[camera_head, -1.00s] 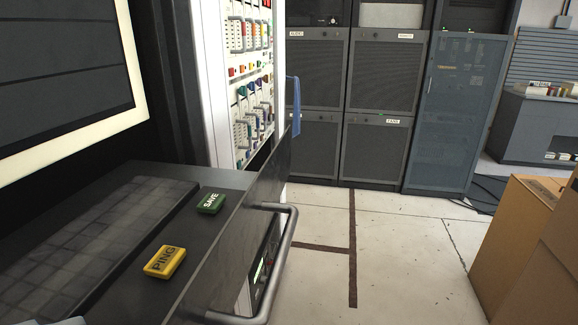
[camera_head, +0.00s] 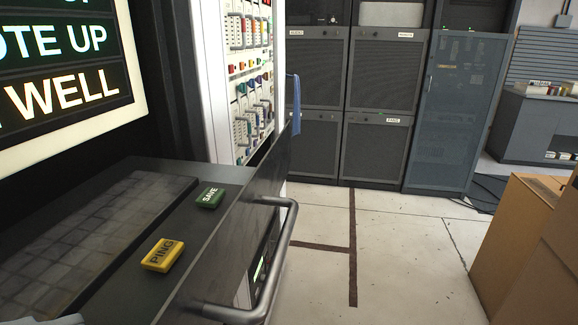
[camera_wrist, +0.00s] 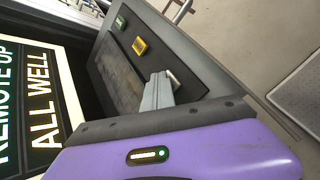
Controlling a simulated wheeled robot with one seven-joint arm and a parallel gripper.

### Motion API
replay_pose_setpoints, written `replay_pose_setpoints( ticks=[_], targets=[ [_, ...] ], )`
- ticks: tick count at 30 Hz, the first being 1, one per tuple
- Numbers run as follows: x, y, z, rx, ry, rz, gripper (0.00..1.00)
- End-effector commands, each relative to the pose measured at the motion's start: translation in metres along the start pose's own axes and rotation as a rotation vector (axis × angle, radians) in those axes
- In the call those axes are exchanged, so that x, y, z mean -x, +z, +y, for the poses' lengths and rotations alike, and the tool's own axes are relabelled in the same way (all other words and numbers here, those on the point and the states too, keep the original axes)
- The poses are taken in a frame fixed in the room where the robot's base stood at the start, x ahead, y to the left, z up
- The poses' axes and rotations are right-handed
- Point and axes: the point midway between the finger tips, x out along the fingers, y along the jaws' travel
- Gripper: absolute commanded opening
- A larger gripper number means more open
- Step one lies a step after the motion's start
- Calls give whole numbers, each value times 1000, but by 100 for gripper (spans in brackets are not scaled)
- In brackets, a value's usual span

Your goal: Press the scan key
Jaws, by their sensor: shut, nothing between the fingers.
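No key marked scan can be read in either view. A yellow key marked PING (camera_head: 162,255) and a green key marked SAVE (camera_head: 210,197) sit on the dark console shelf (camera_head: 232,225). The yellow key (camera_wrist: 140,46) and green key (camera_wrist: 119,23) also show in the wrist view. My gripper (camera_wrist: 158,88) is shut and empty, low over the near end of the shelf. It hides what lies under it; a small pale patch beside its tip cannot be identified, nor can I tell whether the tip touches anything.
A lit screen (camera_head: 70,60) with words ending "OTE UP" and "WELL" stands behind the shelf at left. A metal bar handle (camera_head: 280,250) juts from the shelf's front. Cardboard boxes (camera_head: 520,240) stand at right. Clear floor (camera_head: 400,250) lies between.

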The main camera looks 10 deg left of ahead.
Motion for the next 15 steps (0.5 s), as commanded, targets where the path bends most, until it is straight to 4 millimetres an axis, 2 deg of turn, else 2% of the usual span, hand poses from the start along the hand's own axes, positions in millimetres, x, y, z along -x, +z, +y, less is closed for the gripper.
replay_pose_setpoints(
  ticks=[15],
  targets=[
    [11, 8, 8, -1, -1, 0, 0]
  ],
)
